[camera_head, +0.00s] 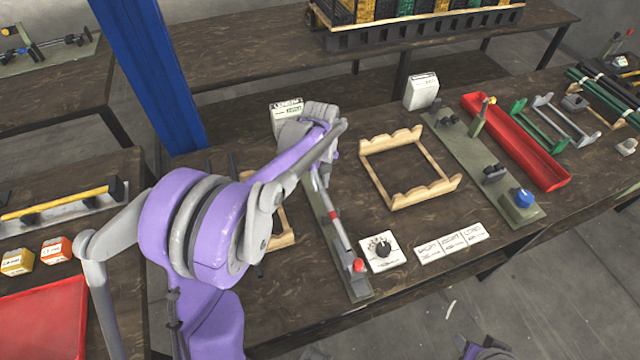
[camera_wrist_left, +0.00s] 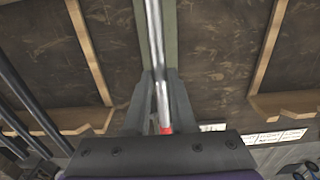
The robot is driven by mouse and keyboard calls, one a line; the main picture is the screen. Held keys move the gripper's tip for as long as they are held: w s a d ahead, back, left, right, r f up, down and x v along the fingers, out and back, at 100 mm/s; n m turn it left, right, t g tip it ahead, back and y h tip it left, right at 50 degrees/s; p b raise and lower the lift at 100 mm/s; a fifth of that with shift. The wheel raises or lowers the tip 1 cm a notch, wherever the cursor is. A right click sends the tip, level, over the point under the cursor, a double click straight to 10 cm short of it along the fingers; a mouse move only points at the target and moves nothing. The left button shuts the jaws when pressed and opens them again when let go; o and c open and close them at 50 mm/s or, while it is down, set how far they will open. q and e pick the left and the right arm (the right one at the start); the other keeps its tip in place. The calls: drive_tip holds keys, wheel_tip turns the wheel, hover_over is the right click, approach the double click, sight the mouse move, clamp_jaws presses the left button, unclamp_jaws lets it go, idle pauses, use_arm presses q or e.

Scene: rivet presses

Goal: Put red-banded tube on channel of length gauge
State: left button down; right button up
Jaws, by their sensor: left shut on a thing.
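My left gripper (camera_wrist_left: 160,85) is shut on the red-banded tube (camera_wrist_left: 156,40), a thin silver rod whose red band (camera_wrist_left: 165,128) shows near the palm in the left wrist view. In the head view the tube (camera_head: 341,236) lies along the length gauge (camera_head: 357,291), a long narrow grey-green base with a red knob at its near end. The left hand (camera_head: 318,135) is over the gauge's far part, and its fingertips are hidden there. The gauge base (camera_wrist_left: 172,40) runs behind the tube in the wrist view. I cannot tell whether the tube touches the channel.
A wooden frame (camera_head: 397,197) stands right of the gauge. A dial card (camera_head: 382,251) and label cards (camera_head: 451,243) lie near it. Farther right are a green fixture (camera_head: 470,160) with a blue knob and a red tray (camera_head: 515,142). A blue post (camera_head: 150,70) rises at the left.

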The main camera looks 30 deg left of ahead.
sight(320, 185)
use_arm(q)
drive_tip(key=shift+f, duration=0.6)
drive_tip(key=shift+f, duration=0.1)
drive_tip(key=c, duration=0.8)
unclamp_jaws()
drive_tip(key=shift+o, duration=0.2)
wheel_tip(320, 185, up, 12)
drive_tip(key=s+d+f+n+t, duration=0.2)
drive_tip(key=s+d+n, duration=0.3)
drive_tip(key=s+n, duration=0.6)
drive_tip(key=s+d+f+n+t, duration=0.3)
drive_tip(key=s+n, duration=0.8)
drive_tip(key=n, duration=0.4)
drive_tip(key=shift+d+f+p, duration=0.4)
drive_tip(key=shift+d+f, duration=0.15)
drive_tip(key=shift+d, duration=0.6)
